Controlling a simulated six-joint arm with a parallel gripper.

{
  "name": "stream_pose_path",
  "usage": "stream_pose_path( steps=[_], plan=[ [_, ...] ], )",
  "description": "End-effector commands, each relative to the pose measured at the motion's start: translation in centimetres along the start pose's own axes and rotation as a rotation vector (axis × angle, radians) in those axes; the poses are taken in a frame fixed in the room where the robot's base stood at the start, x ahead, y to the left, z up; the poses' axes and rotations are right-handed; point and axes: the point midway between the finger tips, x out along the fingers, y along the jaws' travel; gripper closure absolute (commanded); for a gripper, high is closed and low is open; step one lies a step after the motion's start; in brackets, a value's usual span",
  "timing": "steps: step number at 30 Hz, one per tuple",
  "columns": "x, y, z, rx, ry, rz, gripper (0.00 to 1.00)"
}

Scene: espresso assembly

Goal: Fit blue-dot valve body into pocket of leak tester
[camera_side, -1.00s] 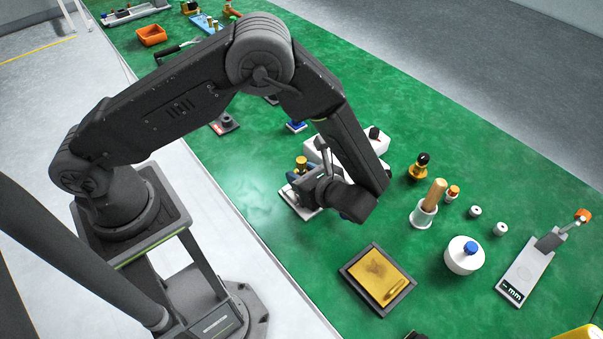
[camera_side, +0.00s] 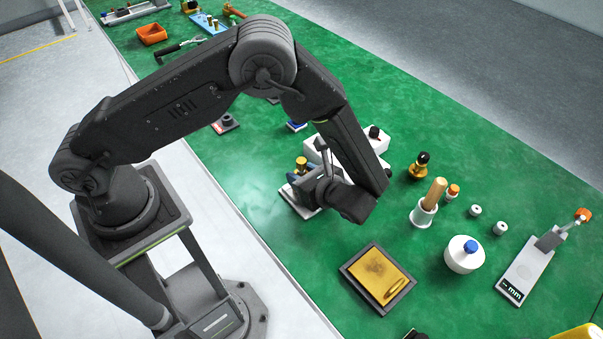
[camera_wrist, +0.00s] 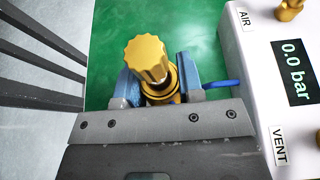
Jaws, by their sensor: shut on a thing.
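The valve body (camera_wrist: 158,88) has a ribbed brass knob on top and is held upright, knob toward the camera, in the wrist view. My gripper (camera_wrist: 160,84) is shut on it, with a blue jaw on each side. No blue dot can be made out. The leak tester (camera_wrist: 262,60) is a white box at the right, with AIR and VENT labels and a 0.0 bar display. In the side view, the brass knob (camera_side: 301,162) shows beside my gripper (camera_side: 308,178), over a pale plate (camera_side: 303,210). The pocket and the valve's lower end are hidden.
A blue hose (camera_wrist: 222,84) runs between the valve area and the tester.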

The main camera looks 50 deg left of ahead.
Motion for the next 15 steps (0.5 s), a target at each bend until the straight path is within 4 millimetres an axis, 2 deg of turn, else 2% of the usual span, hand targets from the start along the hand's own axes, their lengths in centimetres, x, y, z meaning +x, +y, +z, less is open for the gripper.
stream_pose_path(
  steps=[4,5,13,15],
  plan=[
    [0.08,-0.01,-0.17,0.001,0.003,-0.001,0.97],
    [0.09,-0.01,-0.18,0.001,0.003,-0.001,0.63],
    [0.13,0.02,-0.26,0.002,0.004,-0.001,0.37],
    [0.14,0.02,-0.28,0.003,0.005,-0.001,0.36]
  ],
)
